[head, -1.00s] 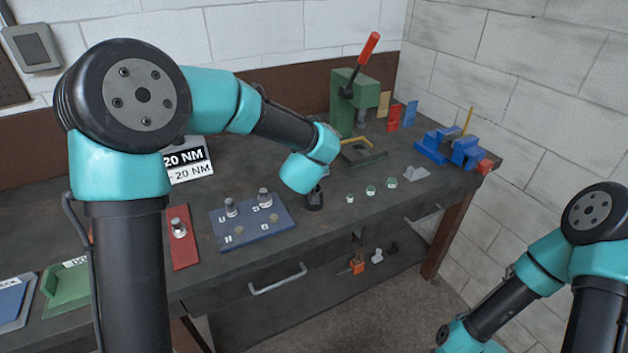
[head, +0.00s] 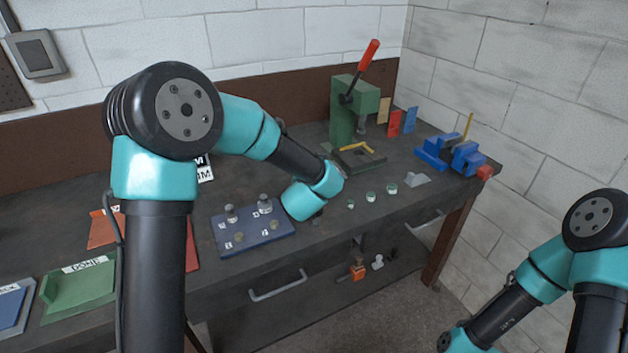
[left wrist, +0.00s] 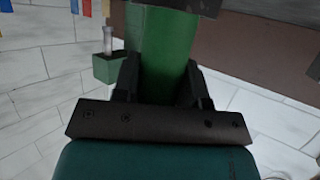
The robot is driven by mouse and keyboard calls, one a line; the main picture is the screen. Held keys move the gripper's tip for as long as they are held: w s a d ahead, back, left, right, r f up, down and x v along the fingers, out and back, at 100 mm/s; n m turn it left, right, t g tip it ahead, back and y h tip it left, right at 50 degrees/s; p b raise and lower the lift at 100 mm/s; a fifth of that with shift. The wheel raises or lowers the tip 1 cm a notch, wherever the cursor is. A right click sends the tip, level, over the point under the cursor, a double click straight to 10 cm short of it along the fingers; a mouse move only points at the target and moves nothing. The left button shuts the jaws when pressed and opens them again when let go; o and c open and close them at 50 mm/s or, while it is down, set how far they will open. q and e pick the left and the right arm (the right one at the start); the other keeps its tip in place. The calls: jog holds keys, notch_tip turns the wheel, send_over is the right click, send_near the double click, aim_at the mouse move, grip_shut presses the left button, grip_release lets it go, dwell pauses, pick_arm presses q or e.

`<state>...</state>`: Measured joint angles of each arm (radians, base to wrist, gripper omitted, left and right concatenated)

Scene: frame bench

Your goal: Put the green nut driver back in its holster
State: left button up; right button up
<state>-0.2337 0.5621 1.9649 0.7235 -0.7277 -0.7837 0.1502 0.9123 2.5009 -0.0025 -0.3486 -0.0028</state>
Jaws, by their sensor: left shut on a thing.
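My left gripper (left wrist: 164,86) is shut on a green cylindrical thing, which appears to be the handle of the green nut driver (left wrist: 168,48), in the left wrist view. One dark finger lies against each side of it. Its far end is not clearly seen. In the head view my left wrist hangs over the front part of the bench, between the blue panel and a row of small green-and-white pieces. There the wrist hides the fingers and the driver. I cannot make out a holster in either view. My right gripper is out of frame below the right arm.
The blue panel (head: 259,245) with silver pegs lies left of the wrist. Small green-and-white pieces (head: 370,196) stand to its right. The green press (head: 342,110) with a red-tipped lever and the blue vise (head: 467,157) stand farther back. A green tray (head: 75,295) is at left.

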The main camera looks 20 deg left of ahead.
pick_arm(q)
jog(key=o, duration=1.2)
jog(key=shift+f, duration=0.1)
jog(key=shift+s+r, duration=0.25)
jog(key=shift+r, duration=0.05)
jog(key=v, duration=1.1)
jog(key=shift+s, duration=0.25)
